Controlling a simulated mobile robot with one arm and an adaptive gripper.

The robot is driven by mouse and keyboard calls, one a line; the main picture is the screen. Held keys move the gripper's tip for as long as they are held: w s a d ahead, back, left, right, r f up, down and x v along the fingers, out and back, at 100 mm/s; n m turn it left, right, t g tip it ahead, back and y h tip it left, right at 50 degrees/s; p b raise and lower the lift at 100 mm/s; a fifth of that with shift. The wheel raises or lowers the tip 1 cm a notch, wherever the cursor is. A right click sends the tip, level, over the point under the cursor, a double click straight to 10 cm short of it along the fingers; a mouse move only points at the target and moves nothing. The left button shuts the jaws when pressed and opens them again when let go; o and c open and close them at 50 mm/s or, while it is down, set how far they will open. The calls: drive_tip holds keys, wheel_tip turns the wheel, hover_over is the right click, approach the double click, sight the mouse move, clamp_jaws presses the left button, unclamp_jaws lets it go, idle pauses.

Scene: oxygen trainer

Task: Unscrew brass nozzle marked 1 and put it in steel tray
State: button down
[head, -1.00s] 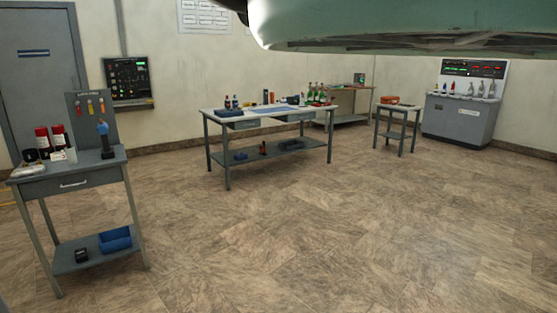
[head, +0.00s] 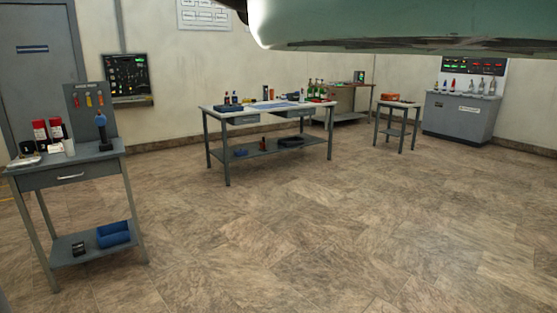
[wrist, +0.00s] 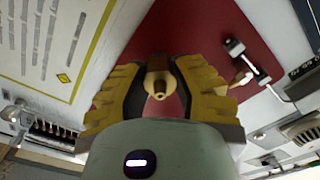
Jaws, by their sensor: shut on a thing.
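In the wrist view my gripper (wrist: 158,74) has yellow, ridged fingers with dark pads, closed from both sides on a small brass nozzle (wrist: 159,87). The nozzle points toward the camera and its round opening shows. Its far end is hidden, so I cannot tell whether it is still threaded in. No number is readable on it. A red panel (wrist: 190,30) lies behind it. My gripper is not in the head view. I cannot make out the steel tray for certain in either view.
A second brass fitting with a dark-and-white lever (wrist: 247,68) is right of my gripper. A placard (wrist: 62,40) is at left. In the head view a grey workbench (head: 70,175) stands at left, a long table (head: 270,147) in the middle, and the floor (head: 290,230) between is clear.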

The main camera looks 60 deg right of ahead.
drive_tip(key=shift+f, duration=0.25)
drive_tip(key=shift+f+b, duration=0.1)
drive_tip(key=shift+b, duration=0.45)
drive_tip(key=shift+n, duration=0.5)
drive_tip(key=c, duration=0.8)
unclamp_jaws()
drive_tip(key=shift+r, duration=0.25)
drive_tip(key=shift+c, duration=0.2)
drive_tip(key=d+m+p, duration=0.1)
drive_tip(key=s+d+m, duration=0.1)
drive_tip(key=d+m, duration=0.1)
drive_tip(key=shift+s+d+r+p, duration=0.1)
drive_tip(key=shift+s+d+p, duration=0.05)
drive_tip(key=shift+d+p, duration=0.2)
